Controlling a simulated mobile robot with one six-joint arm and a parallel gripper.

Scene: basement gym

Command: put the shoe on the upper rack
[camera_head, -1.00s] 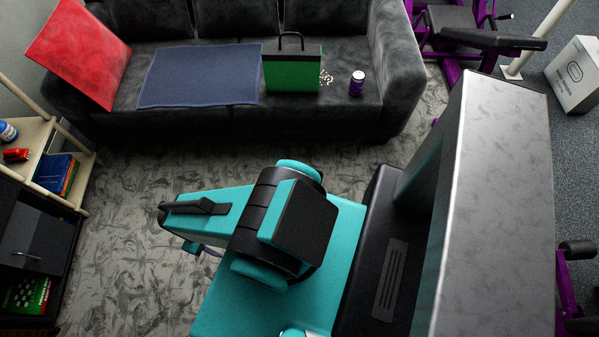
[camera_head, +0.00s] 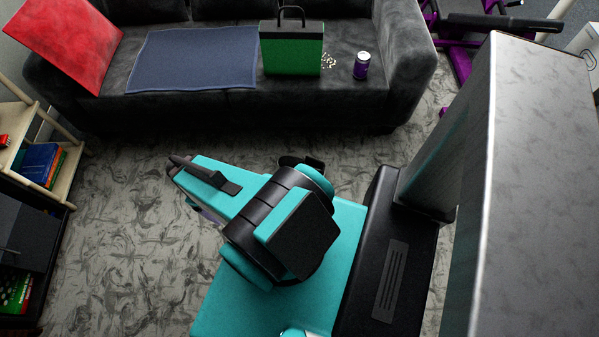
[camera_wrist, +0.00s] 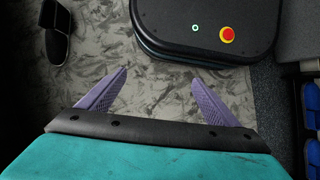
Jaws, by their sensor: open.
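A black slide-type shoe (camera_wrist: 56,33) with a grey footbed lies on the patterned floor at the upper left of the wrist view. In the head view a dark shape (camera_head: 301,162), likely this shoe, shows partly behind my arm. My gripper (camera_wrist: 157,80) is open and empty over the floor, with its purple fingers wide apart, and the shoe lies outside them. The fingers are mostly hidden in the head view. A pale wooden rack (camera_head: 70,176) stands at the left edge of the head view; its top is cut off.
A grey sofa (camera_head: 200,112) across the back holds a red cushion (camera_head: 66,45), a blue cloth (camera_head: 190,62), a green bag (camera_head: 291,55) and a purple can (camera_head: 361,66). A dark cabinet (camera_head: 28,236) stands at left. Purple gym equipment (camera_head: 458,60) is at upper right. Floor left of my arm is clear.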

